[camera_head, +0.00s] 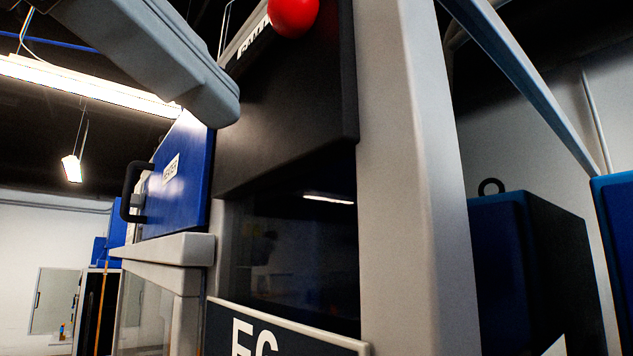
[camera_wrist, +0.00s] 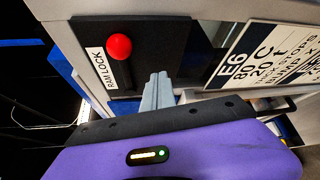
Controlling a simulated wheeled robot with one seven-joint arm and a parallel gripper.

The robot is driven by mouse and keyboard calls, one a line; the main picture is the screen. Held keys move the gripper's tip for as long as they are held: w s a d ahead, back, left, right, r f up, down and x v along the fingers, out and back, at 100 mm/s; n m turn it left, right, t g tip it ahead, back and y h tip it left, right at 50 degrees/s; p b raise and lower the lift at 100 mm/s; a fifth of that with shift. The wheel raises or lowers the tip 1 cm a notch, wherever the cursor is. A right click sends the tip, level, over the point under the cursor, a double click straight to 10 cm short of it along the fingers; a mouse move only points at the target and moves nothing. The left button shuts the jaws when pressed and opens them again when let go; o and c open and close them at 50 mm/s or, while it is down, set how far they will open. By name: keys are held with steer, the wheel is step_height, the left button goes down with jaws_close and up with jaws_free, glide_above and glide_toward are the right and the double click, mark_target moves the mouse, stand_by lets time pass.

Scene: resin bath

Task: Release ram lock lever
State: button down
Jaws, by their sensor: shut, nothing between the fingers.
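The ram lock lever shows as a round red knob (camera_head: 293,15) at the top of the head view, cut by the frame edge. In the wrist view the knob (camera_wrist: 120,47) stands in front of a dark panel, beside a white label reading RAM LOCK (camera_wrist: 98,68). A short dark shaft shows below it; the rest of the lever is hard to make out. My gripper (camera_wrist: 157,78) has its grey fingers shut together with nothing between them. They are to the right of the knob and a little lower in the wrist view, apart from it.
A sign starting E6 (camera_wrist: 262,52) is to the right of my fingers; part of it shows in the head view (camera_head: 262,338). A pale grey post (camera_head: 420,180) stands right of the dark panel (camera_head: 290,110). A blue door (camera_head: 180,175) with a black handle (camera_head: 130,190) is at left.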

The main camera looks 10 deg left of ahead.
steer(key=s+a+r, duration=0.3)
steer(key=s+r, duration=0.1)
steer(key=s, duration=0.4)
steer(key=shift+a+r+b, duration=0.15)
steer(key=shift+b, duration=0.3)
steer(key=shift+s, duration=0.2)
